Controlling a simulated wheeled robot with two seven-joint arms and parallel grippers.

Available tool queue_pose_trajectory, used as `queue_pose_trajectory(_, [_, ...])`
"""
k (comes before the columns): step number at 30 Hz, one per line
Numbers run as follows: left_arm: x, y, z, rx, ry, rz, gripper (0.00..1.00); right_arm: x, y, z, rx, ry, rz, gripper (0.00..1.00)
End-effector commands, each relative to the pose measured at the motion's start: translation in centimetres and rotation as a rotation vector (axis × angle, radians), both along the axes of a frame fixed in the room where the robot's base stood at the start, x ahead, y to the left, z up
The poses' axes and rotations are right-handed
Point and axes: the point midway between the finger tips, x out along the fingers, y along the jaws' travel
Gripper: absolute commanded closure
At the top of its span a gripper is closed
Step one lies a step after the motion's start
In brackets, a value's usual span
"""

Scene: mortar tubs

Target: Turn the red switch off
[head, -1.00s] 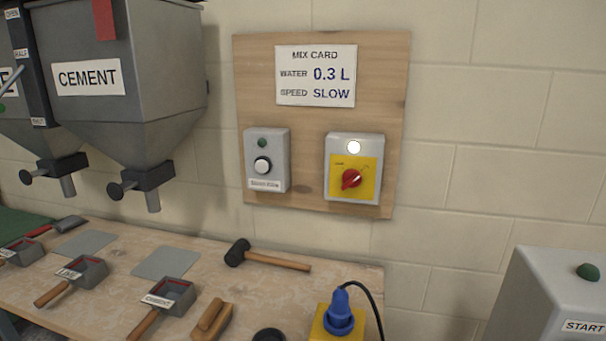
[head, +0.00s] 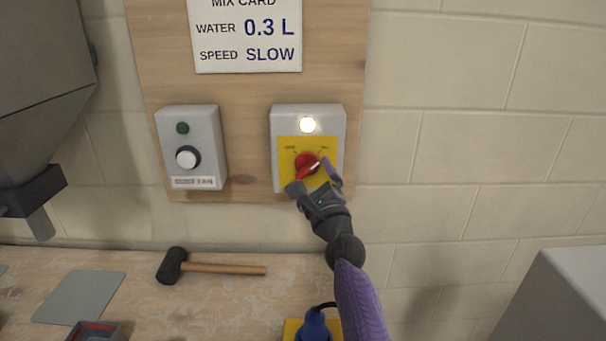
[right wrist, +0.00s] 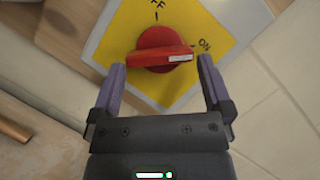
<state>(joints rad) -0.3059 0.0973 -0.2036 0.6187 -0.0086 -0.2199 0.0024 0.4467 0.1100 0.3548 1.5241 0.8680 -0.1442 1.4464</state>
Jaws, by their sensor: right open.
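The red switch (head: 306,162) is a round rotary knob with a raised handle on a yellow plate, in a grey box (head: 279,117) on the wooden board. Its white mark points toward ON in the right wrist view, where the knob (right wrist: 160,48) shows large. A white lamp (head: 308,125) above it is lit. My right gripper (head: 313,178) is open, its purple fingers on either side of the knob's handle, tips close to it. In the right wrist view, my right gripper (right wrist: 161,66) has nothing clamped; contact cannot be told. My left gripper is not in view.
A second grey box (head: 211,130) with a white button (head: 187,158) and dark green lamp is to the left. Below, a bench holds a mallet (head: 215,268) and a blue plug (head: 314,326). A grey cabinet (head: 560,300) stands lower right. The wall right of the board is bare.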

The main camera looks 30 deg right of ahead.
Motion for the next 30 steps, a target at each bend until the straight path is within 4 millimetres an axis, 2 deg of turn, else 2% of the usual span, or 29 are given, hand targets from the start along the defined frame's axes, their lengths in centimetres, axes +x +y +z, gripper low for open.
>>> queue_pose_trajectory(6, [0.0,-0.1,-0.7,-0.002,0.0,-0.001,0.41,2.0,-0.5,0.5,-0.002,0.001,0.0,0.0])
queue_pose_trajectory(15, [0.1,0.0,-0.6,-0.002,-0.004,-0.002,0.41,2.2,-0.6,0.6,-0.003,0.003,0.0,0.02])
queue_pose_trajectory(24, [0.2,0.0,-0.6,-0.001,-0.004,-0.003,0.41,2.2,-0.6,0.5,-0.003,0.003,0.0,0.66])
queue_pose_trajectory(30, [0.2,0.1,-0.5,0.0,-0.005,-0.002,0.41,2.2,-0.6,0.6,-0.015,0.011,0.0,0.68])
